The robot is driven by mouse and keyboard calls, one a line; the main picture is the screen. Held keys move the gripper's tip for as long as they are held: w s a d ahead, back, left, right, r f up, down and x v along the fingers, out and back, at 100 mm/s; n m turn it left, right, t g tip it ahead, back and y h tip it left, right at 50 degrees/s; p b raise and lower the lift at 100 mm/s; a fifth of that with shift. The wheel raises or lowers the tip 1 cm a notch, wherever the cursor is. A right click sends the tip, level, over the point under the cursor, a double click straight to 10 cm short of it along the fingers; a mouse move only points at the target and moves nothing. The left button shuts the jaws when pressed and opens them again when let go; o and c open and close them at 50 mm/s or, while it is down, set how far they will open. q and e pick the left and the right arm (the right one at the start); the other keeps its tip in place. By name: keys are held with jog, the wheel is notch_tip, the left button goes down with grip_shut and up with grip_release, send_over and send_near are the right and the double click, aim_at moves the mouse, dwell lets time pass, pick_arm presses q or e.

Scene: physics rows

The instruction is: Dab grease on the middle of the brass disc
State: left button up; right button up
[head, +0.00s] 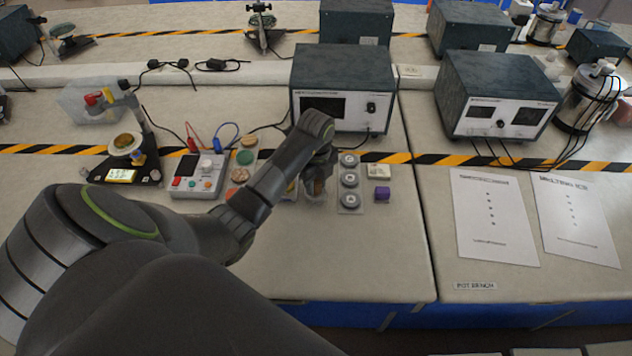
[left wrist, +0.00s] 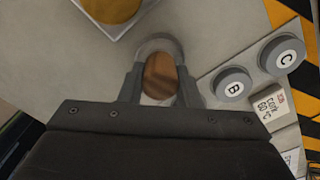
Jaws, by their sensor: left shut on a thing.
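My left gripper (left wrist: 160,85) is shut on a brown, round-ended thing (left wrist: 161,72), which sits between its fingers inside a pale grey round rim. In the head view the left gripper (head: 317,180) is low over the bench, left of the lettered grey pots. I cannot tell whether the held thing touches the bench. A gold-coloured round piece (left wrist: 112,6) on a white square base is cut off at the top of the left wrist view. Another gold-toned disc (head: 125,142) lies in a white ring on a black stand at the left. I cannot tell which is the brass disc. My right gripper is not in view.
Grey pots marked B (left wrist: 233,87) and C (left wrist: 285,56) stand close to the right of the left gripper. A grey control box (head: 197,175) and a large instrument (head: 342,90) stand nearby.

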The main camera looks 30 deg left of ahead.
aim_at(316, 180)
pick_arm(q)
notch_tip(316, 180, up, 7)
jog(key=p, duration=0.6)
dwell(0.3)
dwell(0.4)
